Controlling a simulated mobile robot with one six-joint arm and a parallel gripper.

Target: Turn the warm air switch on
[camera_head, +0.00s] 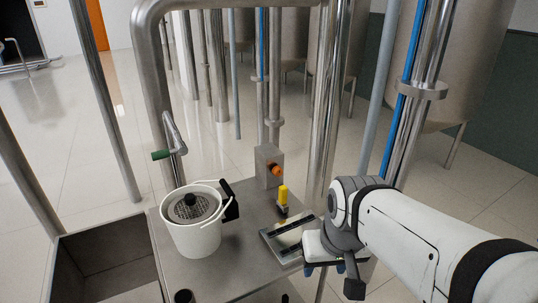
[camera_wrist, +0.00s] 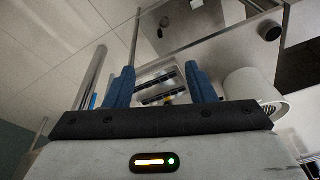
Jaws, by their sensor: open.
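No switch labelled for warm air can be read in either view. A grey box (camera_head: 268,166) with an orange knob (camera_head: 276,170) stands at the back of the steel table. In front of it is a small upright piece with a yellow top (camera_head: 283,194). My gripper (camera_head: 324,269) is at the table's right edge, to the right of and nearer than the knob, touching neither. In the wrist view my gripper (camera_wrist: 160,74) shows two blue fingers spread apart with nothing held. Between them, beyond the fingertips, lies a metal tray with dark slots (camera_wrist: 160,86).
A white bucket-like vessel (camera_head: 194,240) with a mesh top and black handle stands on the left of the steel table (camera_head: 238,250). The slotted tray (camera_head: 272,240) lies beside my gripper. An open bin (camera_head: 100,250) is left.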

